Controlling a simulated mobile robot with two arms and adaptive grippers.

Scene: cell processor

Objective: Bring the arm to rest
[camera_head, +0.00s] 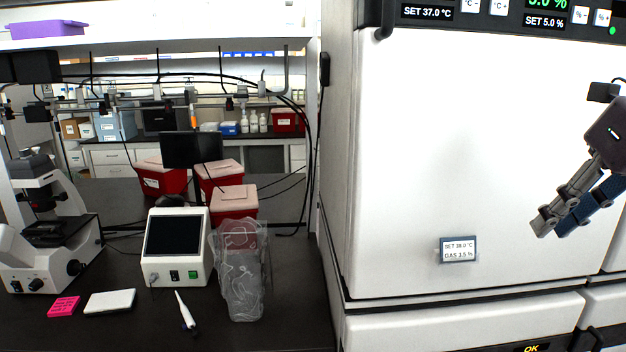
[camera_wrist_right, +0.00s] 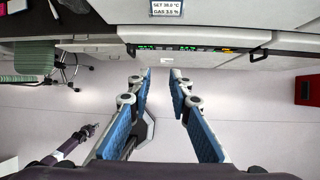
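My right gripper (camera_head: 553,222) is at the right of the head view, in front of the large white incubator (camera_head: 440,140). Its fingers point down and to the left. In the right wrist view the right gripper (camera_wrist_right: 160,85) shows two blue-padded fingers apart, with only floor visible between them. It is open and empty. A dark jointed shape at the lower left of the right wrist view looks like my left arm (camera_wrist_right: 76,141); its finger state is too small to make out. My left gripper does not show in the head view.
The dark bench (camera_head: 190,335) at the left holds a microscope (camera_head: 45,225), a white device with a screen (camera_head: 175,248), a pipette (camera_head: 185,312), a clear bag (camera_head: 242,275) and red bins (camera_head: 233,205). A green chair (camera_wrist_right: 35,57) and a red box (camera_wrist_right: 307,90) stand near open floor.

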